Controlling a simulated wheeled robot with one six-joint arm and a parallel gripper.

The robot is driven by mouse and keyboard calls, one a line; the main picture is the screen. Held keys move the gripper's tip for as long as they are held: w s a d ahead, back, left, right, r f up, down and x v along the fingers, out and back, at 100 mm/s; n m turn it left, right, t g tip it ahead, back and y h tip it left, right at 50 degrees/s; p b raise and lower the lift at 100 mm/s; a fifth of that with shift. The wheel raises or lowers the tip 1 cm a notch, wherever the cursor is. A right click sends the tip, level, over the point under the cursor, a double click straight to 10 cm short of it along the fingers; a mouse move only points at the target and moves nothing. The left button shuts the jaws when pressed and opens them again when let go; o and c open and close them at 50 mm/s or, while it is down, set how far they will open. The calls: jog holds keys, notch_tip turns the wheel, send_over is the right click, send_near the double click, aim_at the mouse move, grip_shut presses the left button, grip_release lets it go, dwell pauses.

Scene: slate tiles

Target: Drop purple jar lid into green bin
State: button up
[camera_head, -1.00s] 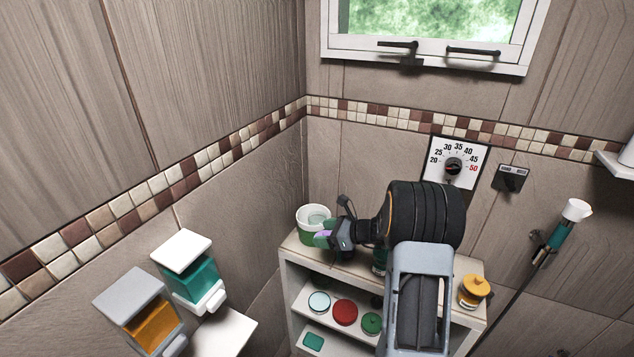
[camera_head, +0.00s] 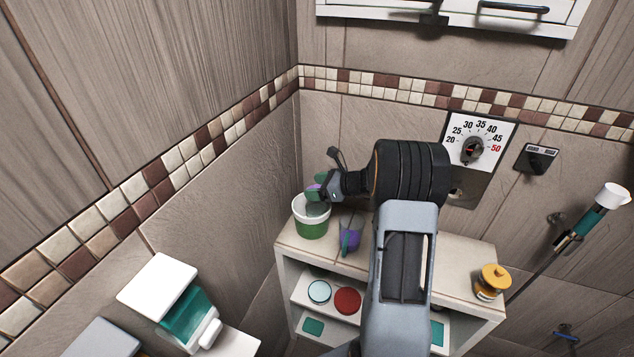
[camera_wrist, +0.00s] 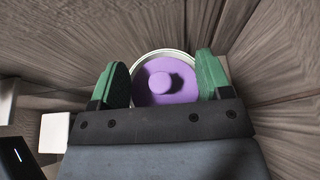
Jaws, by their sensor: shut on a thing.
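The green bin (camera_head: 311,228) is a small round tub with a white upper part, standing on the left end of the shelf top. My gripper (camera_head: 315,192) is above its opening in the head view. In the wrist view the purple jar lid (camera_wrist: 158,84), a disc with a round knob, sits between the green fingers of my gripper (camera_wrist: 164,82). My gripper is shut on the lid. The bin's pale rim (camera_wrist: 150,54) shows behind the lid.
A purple jar (camera_head: 349,237) stands right of the bin, and an orange-lidded jar (camera_head: 492,282) at the shelf top's right end. Lids, including a red one (camera_head: 347,300), lie on the shelf below. Tiled walls are close behind and left of the bin.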

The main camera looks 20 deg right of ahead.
jog(key=shift+f+b, duration=1.25)
jog(key=shift+f, duration=0.8)
jog(key=o, duration=0.9)
jog(key=shift+o, duration=0.2)
jog(key=shift+d, duration=0.15)
jog(key=b+v, duration=0.1)
jog(key=v, duration=1.2)
jog(key=shift+s+d+r+b, duration=0.15)
jog(key=shift+s+d+b, duration=0.05)
jog(key=shift+s+b, duration=0.15)
